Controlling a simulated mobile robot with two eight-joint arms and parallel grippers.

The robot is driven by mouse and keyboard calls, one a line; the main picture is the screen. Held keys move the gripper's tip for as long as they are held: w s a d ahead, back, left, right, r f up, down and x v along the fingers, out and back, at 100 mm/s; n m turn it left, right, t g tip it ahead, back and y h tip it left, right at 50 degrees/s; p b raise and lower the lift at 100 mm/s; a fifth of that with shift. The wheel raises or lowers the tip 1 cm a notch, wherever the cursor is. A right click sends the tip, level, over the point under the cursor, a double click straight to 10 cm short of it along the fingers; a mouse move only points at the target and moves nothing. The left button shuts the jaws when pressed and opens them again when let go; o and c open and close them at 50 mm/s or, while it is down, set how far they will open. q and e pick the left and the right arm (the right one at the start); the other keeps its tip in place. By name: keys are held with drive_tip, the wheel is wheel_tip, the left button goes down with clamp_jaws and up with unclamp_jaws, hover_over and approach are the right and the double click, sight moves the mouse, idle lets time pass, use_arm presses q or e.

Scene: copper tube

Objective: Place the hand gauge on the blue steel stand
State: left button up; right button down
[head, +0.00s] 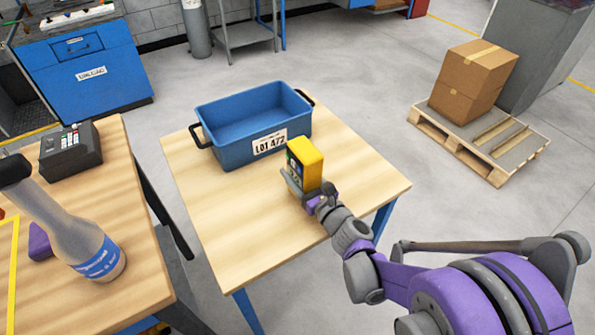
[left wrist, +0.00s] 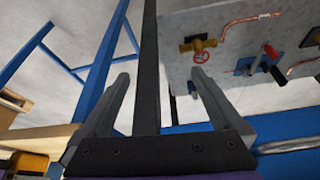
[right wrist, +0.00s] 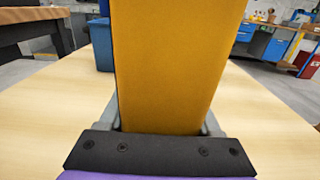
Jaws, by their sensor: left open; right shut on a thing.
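The yellow hand gauge (head: 306,162) with a dark face is upright in my right gripper (head: 302,187), over the right part of the blue steel stand's pale wooden top (head: 225,215). In the right wrist view, the gauge's plain yellow side (right wrist: 175,65) fills the space between the fingers, which are shut on it. I cannot tell whether its base touches the top. My left gripper (left wrist: 163,85) is open and empty in the left wrist view and out of the head view. A panel with copper tubes (left wrist: 245,50) shows beyond its fingers.
A blue bin (head: 240,147) labelled LOT 472 stands at the back of the stand top, behind the gauge. The front and left of the top are clear. A wooden bench on the left holds a bottle (head: 85,245) and a dark keypad device (head: 68,150).

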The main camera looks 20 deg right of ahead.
drive_tip(key=shift+c, duration=0.8)
unclamp_jaws()
drive_tip(key=shift+f, duration=0.1)
drive_tip(key=shift+o, duration=0.4)
drive_tip(key=shift+s+r, duration=0.1)
drive_tip(key=shift+r, duration=0.15)
drive_tip(key=s, duration=0.4)
drive_tip(key=s+d+p, duration=0.1)
drive_tip(key=s, duration=0.6)
drive_tip(key=shift+s+d, duration=0.35)
drive_tip(key=shift+f, duration=0.1)
